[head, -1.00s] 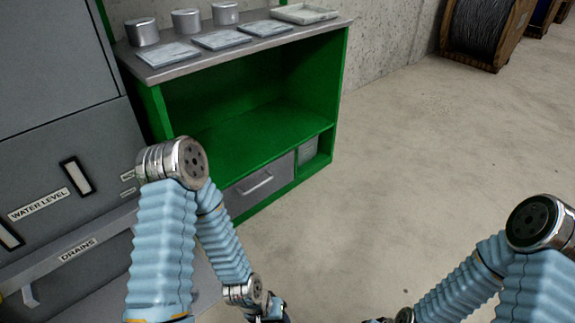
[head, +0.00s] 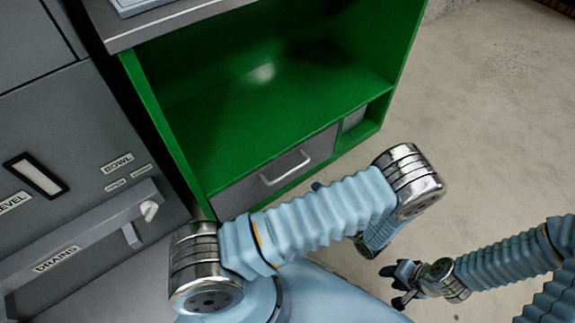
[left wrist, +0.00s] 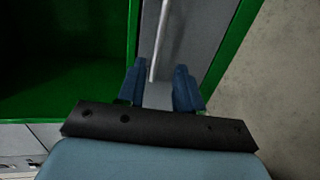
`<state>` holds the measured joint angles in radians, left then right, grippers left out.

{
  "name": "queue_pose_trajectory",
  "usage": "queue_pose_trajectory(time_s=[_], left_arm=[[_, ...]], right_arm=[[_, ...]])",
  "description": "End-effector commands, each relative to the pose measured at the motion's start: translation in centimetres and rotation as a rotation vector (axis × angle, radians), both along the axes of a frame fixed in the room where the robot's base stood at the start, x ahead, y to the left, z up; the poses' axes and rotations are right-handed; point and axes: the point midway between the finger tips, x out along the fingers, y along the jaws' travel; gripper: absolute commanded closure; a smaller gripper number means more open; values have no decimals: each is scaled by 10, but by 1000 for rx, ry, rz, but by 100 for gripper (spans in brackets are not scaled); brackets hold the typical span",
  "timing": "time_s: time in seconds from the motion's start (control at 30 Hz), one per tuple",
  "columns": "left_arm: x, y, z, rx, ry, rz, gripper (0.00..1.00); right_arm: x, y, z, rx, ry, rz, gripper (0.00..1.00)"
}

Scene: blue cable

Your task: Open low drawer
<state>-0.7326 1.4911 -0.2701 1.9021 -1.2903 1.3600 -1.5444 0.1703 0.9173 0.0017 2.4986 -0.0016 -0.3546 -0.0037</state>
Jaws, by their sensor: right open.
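The low drawer (head: 240,192) is a grey front at the bottom of the green cabinet (head: 395,60), and it looks flush and shut. Its pale bar handle (head: 285,168) is clear in the head view. In the left wrist view, the handle (left wrist: 162,40) runs down the grey drawer front (left wrist: 204,30) towards my left gripper (left wrist: 158,88). The two blue fingers are apart, with the handle's near end in the gap between them; I cannot tell whether they touch it. In the head view my left arm mostly hides that gripper. My right gripper (head: 400,283) is open and empty over the floor.
A grey machine (head: 90,130) with a drain rail (head: 75,245) stands close on the left of the cabinet. The cabinet's grey top (head: 170,18) overhangs the open green shelf. A small cubby is right of the drawer. Concrete floor (head: 490,110) on the right is free.

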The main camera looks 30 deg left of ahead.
Motion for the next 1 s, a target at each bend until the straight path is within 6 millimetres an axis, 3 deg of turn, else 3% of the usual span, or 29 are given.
queue_pose_trajectory(time_s=[0.4, 0.6, 1.0], left_arm=[[31, 78, -17, 4, 1, 4, 65], [44, 109, -24, 2, 1, 4, 65], [49, 121, -26, 1, 1, 2, 65]], right_arm=[[0, 0, -4, 1, 1, 0, 57], [0, 0, -6, 1, 1, 0, 57], [0, 1, -6, 1, 2, 1, 57]])
